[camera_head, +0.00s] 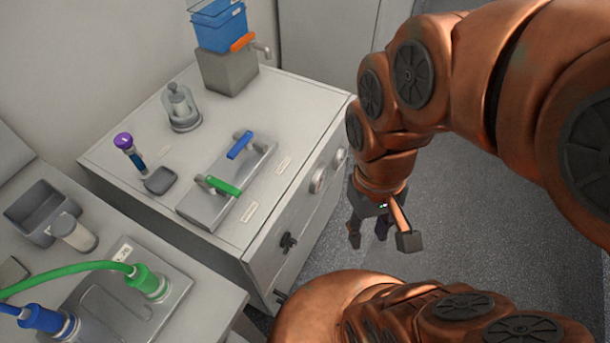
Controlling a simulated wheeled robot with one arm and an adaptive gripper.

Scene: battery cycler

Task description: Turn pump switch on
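A small dark rotary knob (289,241) sits on the front face of the white cabinet (310,110); it may be the pump switch, but no readable label shows. My gripper (381,236) hangs over the grey floor to the right of the cabinet front, pointing down. Its fingers are spread apart with nothing between them. It is clear of the knob and touches nothing.
On the cabinet top are a blue-handled lever (240,145), a green-handled lever (222,186), a purple-capped tool (125,144), a glass vessel (181,107) and a blue bin (220,27). Round gauges (319,180) are on its front. A bench with green and blue connectors (147,282) is at lower left.

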